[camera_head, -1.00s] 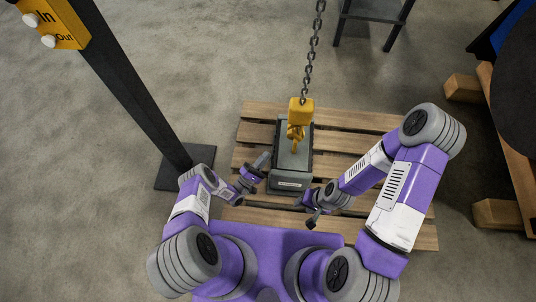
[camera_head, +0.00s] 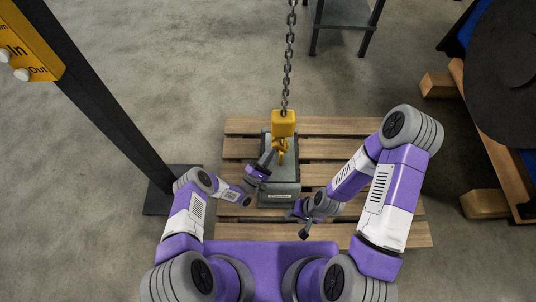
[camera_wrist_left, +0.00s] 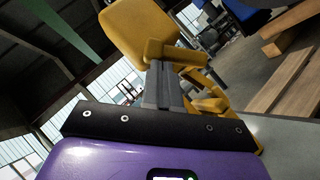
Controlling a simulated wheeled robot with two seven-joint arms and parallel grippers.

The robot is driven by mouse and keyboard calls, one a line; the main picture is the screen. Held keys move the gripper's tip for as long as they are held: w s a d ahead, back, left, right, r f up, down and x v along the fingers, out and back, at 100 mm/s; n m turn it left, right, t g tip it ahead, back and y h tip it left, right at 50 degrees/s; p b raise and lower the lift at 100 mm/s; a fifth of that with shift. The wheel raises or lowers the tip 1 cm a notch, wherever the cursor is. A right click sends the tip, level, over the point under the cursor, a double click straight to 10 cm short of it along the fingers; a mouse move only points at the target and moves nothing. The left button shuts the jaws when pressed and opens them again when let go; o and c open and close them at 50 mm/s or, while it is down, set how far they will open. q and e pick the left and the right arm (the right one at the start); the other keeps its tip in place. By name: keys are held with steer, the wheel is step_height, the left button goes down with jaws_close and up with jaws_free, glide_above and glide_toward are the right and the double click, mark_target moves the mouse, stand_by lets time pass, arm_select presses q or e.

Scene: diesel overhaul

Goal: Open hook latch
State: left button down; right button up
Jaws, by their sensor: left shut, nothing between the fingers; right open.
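The yellow hook (camera_head: 282,148) hangs under its yellow block (camera_head: 283,124), over a dark grey box-shaped load. My left gripper (camera_head: 268,156) is shut and empty, with its fingertips close to the left side of the hook. In the left wrist view, the shut fingers (camera_wrist_left: 163,86) point at the yellow hook block (camera_wrist_left: 143,30), and part of the hook's curve (camera_wrist_left: 212,106) shows to their right. The fingers hide part of the hook there, and I cannot tell whether they touch it. The latch is not clearly seen. My right gripper (camera_head: 304,233) is open and empty, low and right of the load.
The hook hangs on a chain (camera_head: 288,60). The grey load (camera_head: 279,188) stands on a wooden pallet (camera_head: 330,149). A dark post (camera_head: 100,105) with a yellow In/Out panel (camera_head: 28,45) stands left. Wooden supports (camera_head: 485,204) lie right.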

mark_target(277, 147)
arm_select(q)
steer(key=r+m+g+p, duration=0.1)
steer(key=m, duration=0.1)
steer(key=d+r+m+g+p, duration=0.1)
steer(key=m+g+p, duration=0.1)
steer(key=r+m+g+p, duration=0.1)
steer(key=m+g, duration=0.1)
steer(key=m, duration=0.1)
steer(key=shift+d+r+y+p, duration=0.1)
steer(key=shift+d+y+p, duration=0.05)
steer(key=shift+y+p, duration=0.25)
steer(key=d+r+m+g+y+p, duration=0.1)
steer(key=d+m+g+y+p, duration=0.2)
steer(key=d+m+y+p, duration=0.1)
steer(key=shift+d+r+m+g+y, duration=0.35)
steer(key=shift+d+m+y, duration=0.35)
steer(key=shift+d+y, duration=0.45)
steer(key=shift+s+d+h, duration=0.1)
steer(key=shift+d+h, duration=0.15)
steer(key=shift+d, duration=0.1)
